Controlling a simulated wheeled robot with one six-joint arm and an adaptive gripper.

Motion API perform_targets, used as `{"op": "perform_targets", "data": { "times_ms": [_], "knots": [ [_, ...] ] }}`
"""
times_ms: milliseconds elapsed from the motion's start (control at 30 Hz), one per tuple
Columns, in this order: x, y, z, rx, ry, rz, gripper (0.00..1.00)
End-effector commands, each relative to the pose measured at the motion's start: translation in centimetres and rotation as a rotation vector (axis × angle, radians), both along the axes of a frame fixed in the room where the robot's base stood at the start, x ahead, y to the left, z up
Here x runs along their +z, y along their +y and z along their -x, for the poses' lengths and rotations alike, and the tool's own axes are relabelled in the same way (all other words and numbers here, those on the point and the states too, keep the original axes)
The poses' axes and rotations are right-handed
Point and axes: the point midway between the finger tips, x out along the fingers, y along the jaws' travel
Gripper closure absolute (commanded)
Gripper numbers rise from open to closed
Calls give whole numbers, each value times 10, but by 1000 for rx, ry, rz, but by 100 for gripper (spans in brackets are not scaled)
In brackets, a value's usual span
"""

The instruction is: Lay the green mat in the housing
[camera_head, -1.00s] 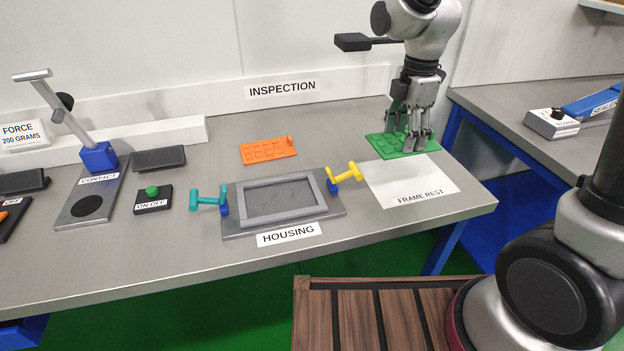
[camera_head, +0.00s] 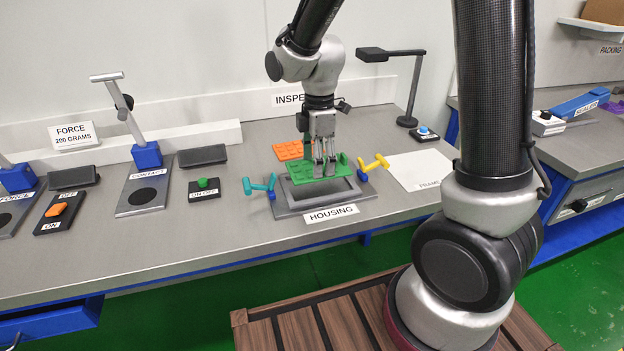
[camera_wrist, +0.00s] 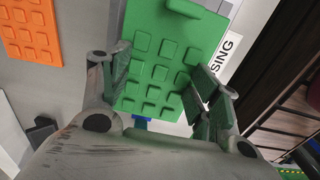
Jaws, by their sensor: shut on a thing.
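The green mat (camera_head: 317,168), a flat rectangle with raised square pads and a small tab, is at the housing (camera_head: 290,208), a grey plate with a raised rectangular rim. My gripper (camera_head: 325,172) is shut on the mat and points down over the housing. The mat covers the back part of the rim, and the front of the opening shows bare. I cannot tell whether the mat touches the rim or hangs above it. In the wrist view the mat (camera_wrist: 168,62) lies between my fingers and hides most of the housing.
An orange mat (camera_head: 288,150) lies behind. The white frame rest (camera_head: 420,170) is empty. A green-button on/off box (camera_head: 204,187) sits to the left.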

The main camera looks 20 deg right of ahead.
Motion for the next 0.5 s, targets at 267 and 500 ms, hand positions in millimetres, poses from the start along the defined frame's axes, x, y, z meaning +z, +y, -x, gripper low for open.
{"op": "perform_targets", "data": {
  "times_ms": [267, 500],
  "knots": [
    [-36, 0, 0, 1, 2, 1, 69],
    [-48, 0, -1, 1, -2, -1, 69]
  ]
}}
